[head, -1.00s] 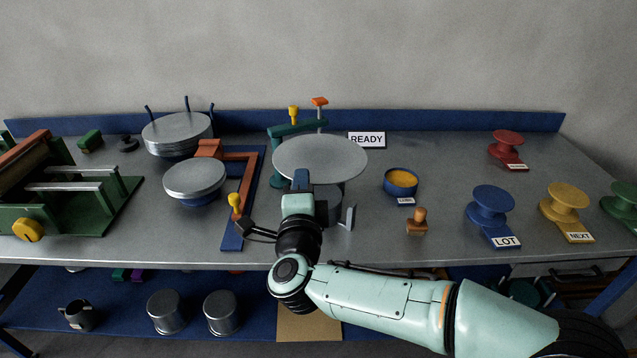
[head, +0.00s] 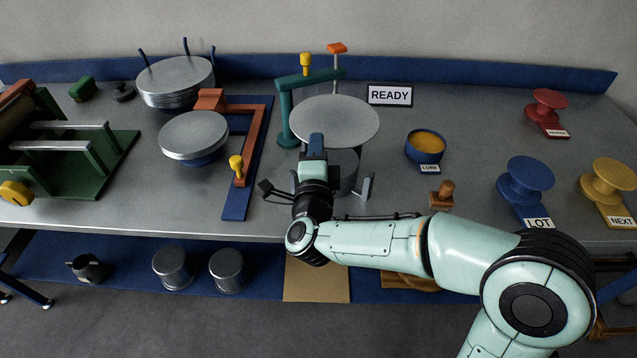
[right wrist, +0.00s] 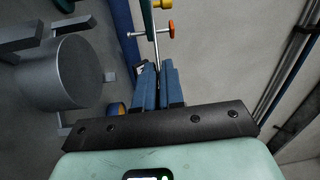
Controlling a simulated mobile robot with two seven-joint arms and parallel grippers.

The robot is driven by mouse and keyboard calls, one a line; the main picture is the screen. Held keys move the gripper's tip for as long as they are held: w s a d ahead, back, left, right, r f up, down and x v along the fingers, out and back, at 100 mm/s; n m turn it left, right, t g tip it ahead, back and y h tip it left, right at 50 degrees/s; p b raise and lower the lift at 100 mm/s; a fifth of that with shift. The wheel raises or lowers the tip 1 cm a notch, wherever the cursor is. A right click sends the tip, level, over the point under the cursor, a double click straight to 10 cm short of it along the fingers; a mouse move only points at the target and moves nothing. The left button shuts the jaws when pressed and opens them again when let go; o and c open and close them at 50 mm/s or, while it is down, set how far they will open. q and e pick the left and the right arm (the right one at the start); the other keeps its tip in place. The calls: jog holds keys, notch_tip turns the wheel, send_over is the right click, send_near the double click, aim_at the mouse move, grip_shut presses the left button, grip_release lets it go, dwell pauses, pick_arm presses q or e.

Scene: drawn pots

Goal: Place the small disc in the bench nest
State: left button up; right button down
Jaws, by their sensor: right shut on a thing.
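A flat round grey disc (head: 335,120) is level in the air, its near rim at my right gripper (head: 316,140). The right gripper is shut on the disc. In the right wrist view the fingers (right wrist: 158,80) are closed together, with a thin pale edge running up from them. Below the disc stands a grey drum (head: 346,172) with short posts around it; a gap shows between them. The drum (right wrist: 68,72) also shows at left in the wrist view. I cannot tell for sure that this drum is the bench nest. My left gripper is not in view.
A green stand (head: 287,110) with yellow and orange knobs rises behind the disc. Another disc (head: 193,132) rests on a blue support at left, near a stack of discs (head: 175,78). A yellow-filled bowl (head: 425,146) and a wooden stamp (head: 442,194) stand at right.

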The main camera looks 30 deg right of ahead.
notch_tip(320, 180, down, 11)
jog(key=shift+f+b, duration=0.2)
jog(key=shift+b, duration=0.15)
jog(key=shift+w+f, duration=0.1)
jog(key=shift+f+b, duration=0.55)
jog(key=shift+b, duration=0.45)
jog(key=c, duration=1.2)
grip_release()
jog(key=shift+c, duration=0.2)
